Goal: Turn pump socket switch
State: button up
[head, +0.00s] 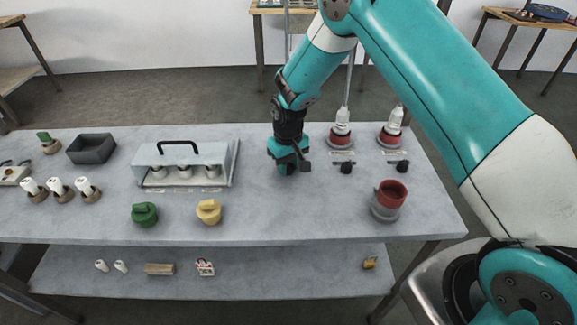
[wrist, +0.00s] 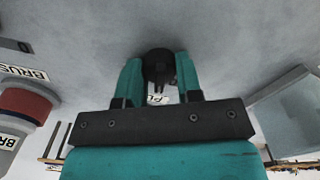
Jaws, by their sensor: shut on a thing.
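My gripper (head: 287,165) is down at the table top, between the clear-covered case and the red sockets. In the wrist view its two teal fingers (wrist: 158,72) are shut on a round black knob (wrist: 158,60), which appears to be the pump socket switch. A small white label beside it is partly hidden between the fingers, so its full text cannot be read. In the head view the knob is hidden by the gripper.
Two other black knobs (head: 346,167) (head: 402,166) stand to the right, before red sockets with white plugs (head: 341,125) (head: 392,125). A red-topped grey cup (head: 387,200) is front right. The handled case (head: 186,163) is left; green (head: 144,213) and yellow (head: 208,211) knobs are in front.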

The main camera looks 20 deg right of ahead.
jog(key=shift+n, duration=1.2)
jog(key=shift+r+n+b, duration=0.1)
jog(key=shift+n+b, duration=0.2)
jog(key=o, duration=0.9)
jog(key=shift+o, duration=0.2)
notch_tip(320, 180, up, 17)
jog(key=b, duration=0.2)
jog(key=shift+r, duration=0.2)
jog(key=s+a+r+y, duration=0.1)
jog(key=s+r, duration=0.1)
jog(key=s, duration=0.8)
jog(key=s+a+r+n+y, duration=0.1)
jog(key=s+a+r, duration=0.1)
jog(key=s, duration=0.8)
jog(key=s+a+r+y, duration=0.1)
jog(key=s+r, duration=0.3)
jog(key=s, duration=0.7)
jog(key=shift+a+r+y, duration=0.2)
jog(key=shift+a+y, duration=0.1)
jog(key=shift+y, duration=0.3)
